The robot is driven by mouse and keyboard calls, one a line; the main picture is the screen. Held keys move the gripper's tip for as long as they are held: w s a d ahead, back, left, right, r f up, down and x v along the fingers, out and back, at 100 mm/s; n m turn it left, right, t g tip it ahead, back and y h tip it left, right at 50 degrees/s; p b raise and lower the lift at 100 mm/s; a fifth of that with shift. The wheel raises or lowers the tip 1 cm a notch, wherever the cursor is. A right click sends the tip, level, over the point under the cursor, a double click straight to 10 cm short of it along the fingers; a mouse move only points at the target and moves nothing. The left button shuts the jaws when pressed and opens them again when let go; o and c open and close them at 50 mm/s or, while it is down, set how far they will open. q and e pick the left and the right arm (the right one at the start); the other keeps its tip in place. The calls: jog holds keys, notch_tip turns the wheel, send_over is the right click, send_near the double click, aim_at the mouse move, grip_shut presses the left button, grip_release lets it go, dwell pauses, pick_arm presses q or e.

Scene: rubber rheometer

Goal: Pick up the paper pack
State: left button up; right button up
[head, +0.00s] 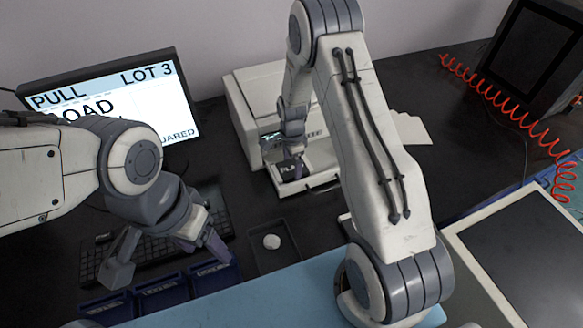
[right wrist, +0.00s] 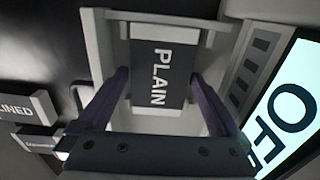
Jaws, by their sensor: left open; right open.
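A dark grey block with the white word PLAIN (right wrist: 160,75), which looks like the paper pack, sits in a pale tray or recess (right wrist: 104,45). My right gripper (right wrist: 158,80) is open, with a purple finger on either side of this block. I cannot tell whether the fingers touch it. In the head view the right gripper is at the front of the white printer-like machine (head: 242,112), and the block is mostly hidden. My left gripper (head: 168,254) is open and empty above the keyboard and blue bins.
A monitor (head: 150,95) and keyboard (head: 155,245) stand at the left. Blue bins (head: 160,296) and a dark tray with a white lump (head: 271,242) lie in front. Another labelled block (right wrist: 22,108) and a lit screen reading OFF (right wrist: 290,105) flank the right gripper.

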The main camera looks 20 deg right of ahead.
jog(key=shift+f, duration=0.2)
jog(key=c, duration=1.2)
jog(key=shift+r, duration=0.15)
jog(key=shift+c, duration=0.2)
